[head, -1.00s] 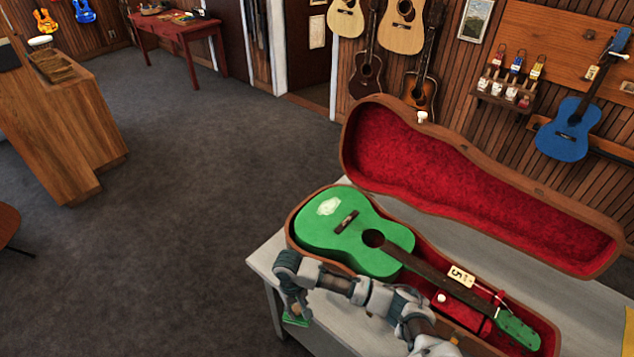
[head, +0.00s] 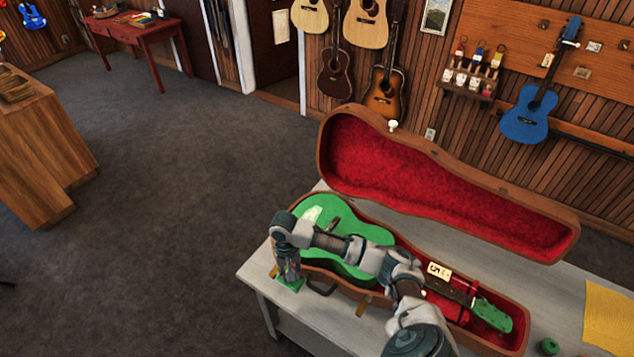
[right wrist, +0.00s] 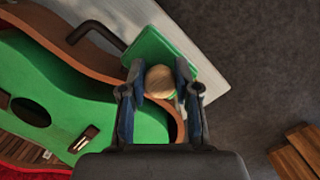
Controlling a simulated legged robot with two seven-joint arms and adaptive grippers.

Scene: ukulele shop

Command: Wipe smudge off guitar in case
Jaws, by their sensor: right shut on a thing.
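A green guitar (head: 349,268) lies in the open brown case (head: 345,290), partly hidden by my right arm. A pale smudge (head: 312,214) shows on the guitar's wide end. My right gripper (head: 289,277) points down beside the case's near side. In the right wrist view its fingers (right wrist: 161,88) are shut on the round wooden knob of a green pad (right wrist: 160,52). The pad appears to be beside the case, over the table's edge, apart from the guitar top. The guitar (right wrist: 70,90) fills the left of that view. My left gripper is not in view.
The case's red-lined lid (head: 440,190) stands open behind the guitar. The grey table (head: 262,280) has a yellow sheet (head: 608,315) and a small green round thing (head: 548,346) at right. A dark case handle (right wrist: 95,30) sticks out near the pad.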

